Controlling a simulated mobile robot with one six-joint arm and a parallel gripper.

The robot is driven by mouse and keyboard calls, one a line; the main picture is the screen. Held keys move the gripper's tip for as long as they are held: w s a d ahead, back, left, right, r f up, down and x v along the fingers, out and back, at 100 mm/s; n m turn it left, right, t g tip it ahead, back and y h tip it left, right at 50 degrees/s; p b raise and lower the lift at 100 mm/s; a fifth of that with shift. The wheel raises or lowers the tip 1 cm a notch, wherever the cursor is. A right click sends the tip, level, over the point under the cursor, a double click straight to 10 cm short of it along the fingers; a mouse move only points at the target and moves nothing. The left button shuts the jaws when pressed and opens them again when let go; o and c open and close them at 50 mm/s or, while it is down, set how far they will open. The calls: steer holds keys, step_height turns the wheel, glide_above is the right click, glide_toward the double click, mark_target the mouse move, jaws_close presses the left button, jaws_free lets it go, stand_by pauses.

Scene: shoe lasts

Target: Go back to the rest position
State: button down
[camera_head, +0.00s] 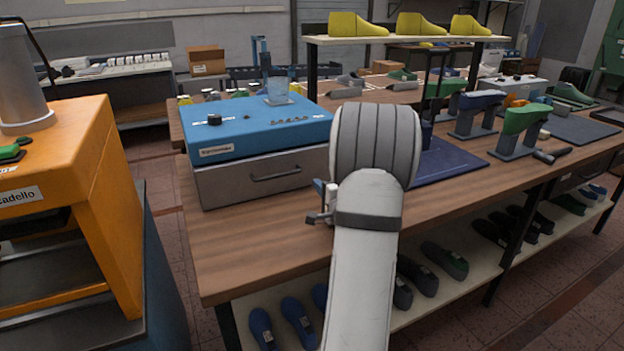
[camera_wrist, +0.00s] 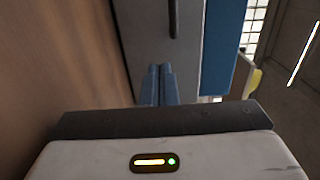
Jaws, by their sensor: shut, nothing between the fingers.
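My gripper (camera_wrist: 158,85) shows in the wrist view as two blue-grey fingers side by side, shut with nothing between them. They point toward the grey drawer front (camera_wrist: 140,40) of the blue-topped machine. In the head view my arm reaches up over the near edge of the workbench (camera_head: 240,255). A small part of my gripper (camera_head: 320,203) shows left of the arm, in front of the machine's grey drawer; the rest is hidden behind the arm.
The blue-topped machine (camera_head: 250,132) stands on the bench, left of my arm. An orange machine (camera_head: 85,170) stands at left. Green and blue lasts on stands (camera_head: 515,135) are to the right. Yellow lasts (camera_head: 357,25) sit on a raised shelf. Dark shoes (camera_head: 445,260) lie below the bench.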

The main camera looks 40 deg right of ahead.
steer(key=v, duration=0.6)
steer(key=shift+s, duration=0.15)
steer(key=shift+a, duration=0.1)
steer(key=shift+a+r, duration=0.1)
steer(key=a+r+n+g+p, duration=0.3)
steer(key=a+n+g, duration=0.15)
steer(key=a, duration=0.35)
steer(key=a+r+n+g+p, duration=0.3)
steer(key=a+r+n, duration=0.15)
steer(key=a, duration=0.35)
steer(key=s+a+r+n+g+y+p, duration=0.1)
steer(key=s+a+n+g+y+p, duration=0.1)
steer(key=s+a+n, duration=0.3)
steer(key=s+a+r+n+g+y+p, duration=0.2)
steer(key=s+a+n+g, duration=0.3)
steer(key=s+a, duration=0.8)
steer(key=shift+a+r+n+p, duration=0.15)
steer(key=shift+a+n+p, duration=0.15)
steer(key=shift+a+n, duration=0.45)
